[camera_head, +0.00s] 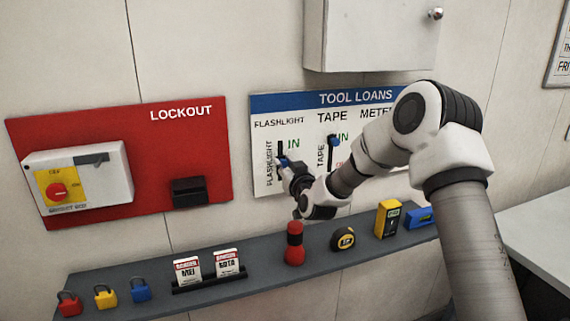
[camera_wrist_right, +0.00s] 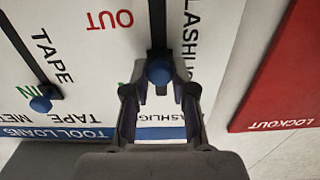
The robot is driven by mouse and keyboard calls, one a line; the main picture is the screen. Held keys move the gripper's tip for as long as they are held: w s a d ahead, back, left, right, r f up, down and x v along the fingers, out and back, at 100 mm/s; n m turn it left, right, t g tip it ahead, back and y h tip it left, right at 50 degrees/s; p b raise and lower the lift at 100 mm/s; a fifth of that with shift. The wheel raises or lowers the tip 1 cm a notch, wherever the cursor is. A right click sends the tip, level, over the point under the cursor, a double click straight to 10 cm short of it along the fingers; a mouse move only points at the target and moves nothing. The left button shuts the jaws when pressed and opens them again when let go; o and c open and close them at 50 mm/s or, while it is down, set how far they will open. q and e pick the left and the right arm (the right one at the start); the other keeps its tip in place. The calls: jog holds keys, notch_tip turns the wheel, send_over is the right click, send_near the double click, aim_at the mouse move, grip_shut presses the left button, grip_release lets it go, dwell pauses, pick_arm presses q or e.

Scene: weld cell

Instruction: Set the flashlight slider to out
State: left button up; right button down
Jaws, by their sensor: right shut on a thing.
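The tool loans board (camera_head: 262,184) hangs on the wall. Its flashlight slider has a blue knob (camera_wrist_right: 160,72) on a dark vertical slot (camera_wrist_right: 157,25). In the head view the knob (camera_head: 283,160) sits a little below the green IN label (camera_head: 293,144). My right gripper (camera_head: 286,166) is at the board, shut on this knob; its fingers (camera_wrist_right: 160,88) flank the knob in the wrist view. The red OUT label (camera_wrist_right: 110,20) shows upside down in the wrist view, beyond the knob along the slot. My arm hides it in the head view. My left gripper is not in view.
The tape slider's blue knob (camera_head: 333,140) is close by at its IN label. A red lockout board (camera_head: 150,150) is to the left. A shelf (camera_head: 265,270) below holds a red flashlight (camera_head: 294,245), a tape measure (camera_head: 343,239) and padlocks. A cabinet (camera_head: 370,35) hangs above.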

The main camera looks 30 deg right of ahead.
jog(key=shift+f, duration=0.2)
jog(key=c, duration=1)
grip_release()
jog(key=shift+o, duration=0.2)
jog(key=shift+s, duration=0.1)
jog(key=v, duration=1.2)
